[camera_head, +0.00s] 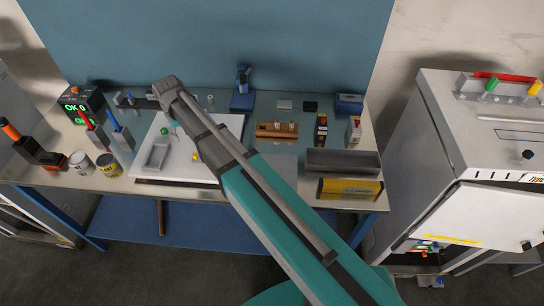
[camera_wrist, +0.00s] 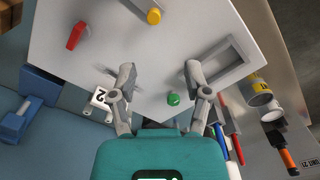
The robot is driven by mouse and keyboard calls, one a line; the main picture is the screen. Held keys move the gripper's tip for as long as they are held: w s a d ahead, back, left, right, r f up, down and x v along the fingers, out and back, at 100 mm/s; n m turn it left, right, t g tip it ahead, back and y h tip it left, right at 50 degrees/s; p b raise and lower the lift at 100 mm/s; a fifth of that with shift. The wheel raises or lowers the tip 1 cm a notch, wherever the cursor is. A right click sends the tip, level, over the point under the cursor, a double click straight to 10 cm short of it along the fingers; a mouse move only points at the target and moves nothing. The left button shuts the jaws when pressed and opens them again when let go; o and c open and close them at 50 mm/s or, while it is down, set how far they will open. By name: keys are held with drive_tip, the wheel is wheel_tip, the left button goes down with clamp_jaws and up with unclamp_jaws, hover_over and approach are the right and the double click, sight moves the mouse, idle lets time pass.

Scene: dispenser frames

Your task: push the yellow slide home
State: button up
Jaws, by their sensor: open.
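In the wrist view a yellow knob (camera_wrist: 154,16) stands on a white board (camera_wrist: 110,45), beyond my fingertips. It shows as a small yellow spot (camera_head: 195,156) beside my arm in the head view. A green knob (camera_wrist: 173,98) sits between my fingers, and a red handle (camera_wrist: 76,36) is to the upper left. My gripper (camera_wrist: 160,72) is open over the board with nothing between its tips. Whether the fingers touch the board is unclear. My arm hides part of the board in the head view.
A rectangular recessed tray (camera_wrist: 222,65) is beside my right finger. Cans (camera_head: 109,165), screwdrivers and an OK display box (camera_head: 83,103) crowd the bench's left. A grey bin (camera_head: 343,162) and yellow box (camera_head: 350,189) are right. A separate cabinet (camera_head: 460,145) carries red, green and yellow handles.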

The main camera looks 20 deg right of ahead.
drive_tip(key=s+d+f+m+b, duration=0.2)
drive_tip(key=s+d, duration=0.6)
drive_tip(key=d, duration=0.5)
drive_tip(key=s+d+f+m+b, duration=0.3)
drive_tip(key=s+d, duration=0.5)
drive_tip(key=d, duration=0.5)
drive_tip(key=shift+d+b, duration=0.35)
idle(0.4)
drive_tip(key=shift+s+d+f, duration=0.1)
drive_tip(key=shift+s+d, duration=0.1)
idle(3.0)
